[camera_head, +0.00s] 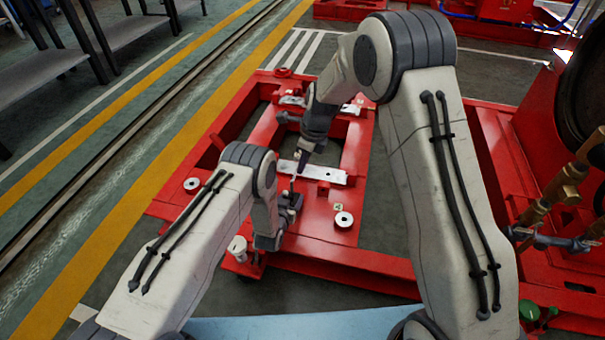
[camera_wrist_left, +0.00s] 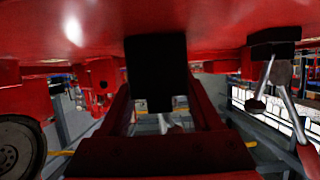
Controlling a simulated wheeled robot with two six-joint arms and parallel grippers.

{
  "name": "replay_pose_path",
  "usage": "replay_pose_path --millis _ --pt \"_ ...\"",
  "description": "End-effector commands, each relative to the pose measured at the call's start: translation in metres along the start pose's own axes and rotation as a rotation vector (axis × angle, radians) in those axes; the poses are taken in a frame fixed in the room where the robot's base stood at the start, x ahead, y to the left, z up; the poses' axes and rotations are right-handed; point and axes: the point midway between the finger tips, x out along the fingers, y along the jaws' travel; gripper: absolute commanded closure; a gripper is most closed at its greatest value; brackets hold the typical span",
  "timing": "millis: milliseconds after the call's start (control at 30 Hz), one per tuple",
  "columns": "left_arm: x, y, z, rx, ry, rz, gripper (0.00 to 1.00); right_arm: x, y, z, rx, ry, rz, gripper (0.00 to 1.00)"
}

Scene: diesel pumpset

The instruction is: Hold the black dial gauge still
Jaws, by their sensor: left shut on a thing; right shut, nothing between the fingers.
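My left gripper (camera_head: 287,207) is the lower one, over the near part of the red base frame (camera_head: 310,222). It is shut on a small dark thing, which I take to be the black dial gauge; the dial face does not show. In the left wrist view, a black block (camera_wrist_left: 156,75) stands upright in the middle under a red surface; I cannot tell whether it is gauge or finger. My right gripper (camera_head: 300,165) is shut and empty. It points down just above and behind the left one; a thin dark piece shows between them.
A silver bar (camera_head: 313,172) lies across the frame behind the grippers. White discs (camera_head: 343,219) and a white cylinder (camera_head: 237,247) sit near the front. Red machinery with a large dark wheel (camera_head: 582,95) stands at the right. The floor at the left is clear up to the shelves (camera_head: 40,68).

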Motion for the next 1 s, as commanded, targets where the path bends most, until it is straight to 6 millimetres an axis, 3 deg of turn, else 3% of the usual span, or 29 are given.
replay_pose_path --millis 433,467,533,833,1000 --pt "0.0 0.0 0.0 0.0 0.001 0.001 1.0 -0.004 0.0 0.001 0.0 0.0 0.001 1.0" --pt "0.0 0.0 0.0 0.0 0.001 0.001 0.28 -0.004 0.0 0.001 0.0 0.0 0.001 1.0" --pt "0.0 0.0 0.0 0.0 0.001 0.001 0.01 -0.004 0.0 0.001 0.0 0.0 0.001 1.0" --pt "-0.002 0.0 0.0 0.0 -0.001 0.0 0.0 -0.003 0.0 0.001 0.0 0.0 0.001 1.0" --pt "-0.021 0.0 0.001 0.0 -0.003 0.0 0.0 -0.003 0.0 0.001 0.0 0.0 0.001 1.0"
